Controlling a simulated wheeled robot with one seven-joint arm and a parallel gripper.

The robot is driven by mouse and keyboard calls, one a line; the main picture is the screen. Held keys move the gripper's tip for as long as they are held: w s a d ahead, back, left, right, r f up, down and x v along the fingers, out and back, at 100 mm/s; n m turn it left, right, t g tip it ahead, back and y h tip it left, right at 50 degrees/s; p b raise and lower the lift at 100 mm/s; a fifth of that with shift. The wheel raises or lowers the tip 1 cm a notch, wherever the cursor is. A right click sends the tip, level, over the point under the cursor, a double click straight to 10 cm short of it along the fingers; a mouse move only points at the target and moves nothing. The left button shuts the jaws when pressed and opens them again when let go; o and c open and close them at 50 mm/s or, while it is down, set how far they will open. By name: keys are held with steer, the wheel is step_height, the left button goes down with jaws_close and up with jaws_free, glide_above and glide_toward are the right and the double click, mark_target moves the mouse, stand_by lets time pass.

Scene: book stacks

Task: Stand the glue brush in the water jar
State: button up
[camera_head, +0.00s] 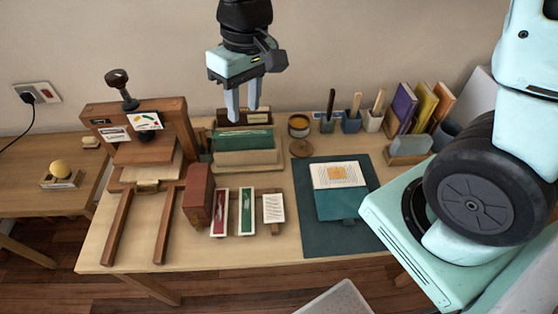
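My gripper (243,112) hangs above the back of the workbench, fingers pointing down and apart, with nothing visible between them. It is left of a row of small cups. A dark cup (327,125) holds an upright dark-handled tool (331,101). A blue cup (351,125) and a pale cup (373,123) each hold a light wooden-handled tool, one at the blue cup (356,101) and one at the pale cup (379,98). I cannot tell which tool is the glue brush or which cup is the water jar. A round pot with amber contents (299,125) stands left of the cups.
A wooden press (175,110) stands at the left. A green block (243,140) in a wooden holder is below my gripper. A dark mat (314,238) with a teal book (342,206) lies at centre right. Upright books (404,105) stand at back right.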

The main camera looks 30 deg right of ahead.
steer(key=s+a+r+n, duration=0.1)
steer(key=s+n, duration=0.3)
steer(key=s, duration=1.2)
steer(key=shift+s+a+h, duration=0.35)
steer(key=shift+a+h, duration=0.05)
steer(key=shift+a, duration=0.3)
step_height(320, 180, down, 5)
steer(key=b, duration=0.5)
steer(key=shift+w, duration=0.1)
